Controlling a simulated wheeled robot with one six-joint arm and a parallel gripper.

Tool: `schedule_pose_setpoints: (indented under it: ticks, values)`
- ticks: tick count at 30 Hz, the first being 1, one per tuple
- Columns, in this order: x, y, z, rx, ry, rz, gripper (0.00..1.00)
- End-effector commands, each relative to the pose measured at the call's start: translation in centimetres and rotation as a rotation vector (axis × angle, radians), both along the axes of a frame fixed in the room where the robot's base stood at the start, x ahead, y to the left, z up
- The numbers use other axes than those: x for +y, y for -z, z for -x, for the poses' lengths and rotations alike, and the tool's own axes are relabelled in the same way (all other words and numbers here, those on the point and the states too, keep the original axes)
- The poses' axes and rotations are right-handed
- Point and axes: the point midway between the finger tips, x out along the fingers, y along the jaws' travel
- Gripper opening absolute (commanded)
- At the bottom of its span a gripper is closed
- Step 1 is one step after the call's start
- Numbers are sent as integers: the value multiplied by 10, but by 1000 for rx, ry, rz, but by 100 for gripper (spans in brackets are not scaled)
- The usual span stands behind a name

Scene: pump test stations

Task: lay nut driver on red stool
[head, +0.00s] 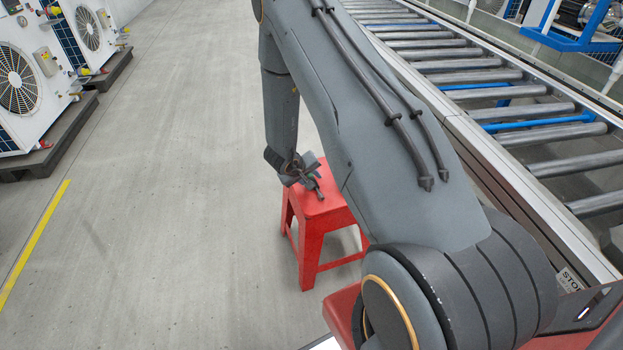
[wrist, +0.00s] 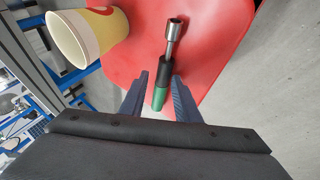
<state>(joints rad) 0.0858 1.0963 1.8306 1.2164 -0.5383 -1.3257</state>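The red stool (head: 318,212) stands on the floor beside the conveyor, its right part hidden behind my arm. The nut driver (wrist: 165,65) has a metal socket, a black collar and a green handle. It appears to lie on the stool's red seat (wrist: 215,35), which fills the middle of the wrist view. My gripper (wrist: 160,78) is low over the near edge of the seat, its fingers on either side of the handle. A gap shows between the left finger and the handle, so the gripper looks open. In the head view my gripper (head: 308,178) is above the seat.
A yellow paper cup (wrist: 88,38) is at the left of the seat, beside the nut driver. A roller conveyor (head: 490,95) runs along the right. White fan units (head: 25,85) stand at the left. The grey floor (head: 150,200) between is clear.

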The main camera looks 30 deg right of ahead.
Motion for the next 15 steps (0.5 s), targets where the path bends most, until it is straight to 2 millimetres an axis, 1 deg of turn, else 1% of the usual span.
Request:
schedule_pose_setpoints:
  ticks: [2,5,12,15]
  values:
    - [7,-5,4,5,-4,-5,39]
    - [15,-19,10,4,-2,-4,39]
    - [38,-62,25,0,1,-2,39]
    - [47,-76,30,0,2,-2,39]
